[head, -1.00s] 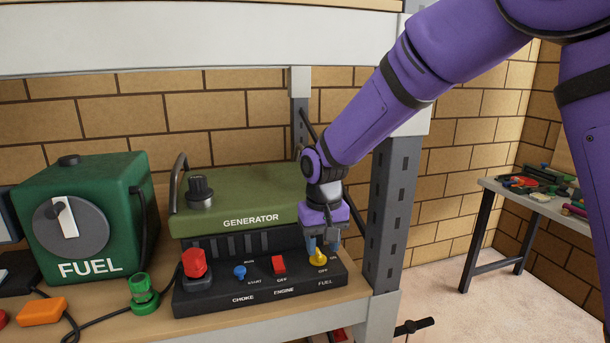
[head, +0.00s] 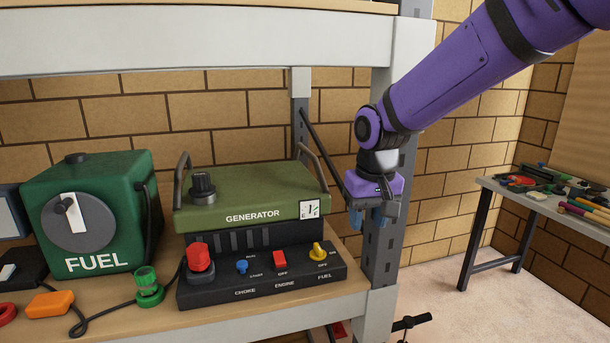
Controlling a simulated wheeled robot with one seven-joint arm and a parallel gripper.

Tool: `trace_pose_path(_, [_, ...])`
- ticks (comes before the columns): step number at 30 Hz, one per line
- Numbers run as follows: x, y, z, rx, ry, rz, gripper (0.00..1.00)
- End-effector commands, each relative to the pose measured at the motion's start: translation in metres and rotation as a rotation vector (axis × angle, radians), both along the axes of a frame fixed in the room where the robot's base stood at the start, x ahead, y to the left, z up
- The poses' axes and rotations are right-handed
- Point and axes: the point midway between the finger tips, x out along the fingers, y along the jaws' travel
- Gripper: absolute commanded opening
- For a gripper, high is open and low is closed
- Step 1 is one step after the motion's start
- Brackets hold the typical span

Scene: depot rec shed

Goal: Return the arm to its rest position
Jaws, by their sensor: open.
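My gripper (head: 372,216) hangs pointing down at the end of my purple arm, in front of the dark shelf post. It is open, with nothing seen between its blue fingertips. It is right of the green generator (head: 255,194) and apart from it. Below the generator is a black control panel (head: 262,279) with a blue choke lever (head: 241,266), a red engine switch (head: 279,259) and a yellow fuel knob (head: 318,250). The gripper is up and to the right of the fuel knob, not touching it.
A green fuel tank (head: 98,220) stands left on the wooden shelf (head: 225,311). A red knob (head: 199,258), a green fitting (head: 147,284) and an orange block (head: 50,304) are near it. The upper shelf beam (head: 200,42) runs overhead. A workbench (head: 515,196) with tools stands right, with clear floor before it.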

Motion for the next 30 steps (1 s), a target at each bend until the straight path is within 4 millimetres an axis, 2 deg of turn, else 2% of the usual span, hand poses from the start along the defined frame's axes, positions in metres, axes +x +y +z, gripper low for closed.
trace_pose_path(1, [-0.008,-0.014,0.013,0.007,-0.02,-0.013,0.41])
trace_pose_path(6, [-0.041,-0.058,0.046,0.021,-0.081,-0.05,0.41])
trace_pose_path(15, [-0.112,-0.123,0.083,0.034,-0.188,-0.114,0.41])
trace_pose_path(24, [-0.188,-0.167,0.093,0.033,-0.296,-0.174,0.41])
trace_pose_path(30, [-0.221,-0.181,0.089,0.027,-0.343,-0.201,0.41])
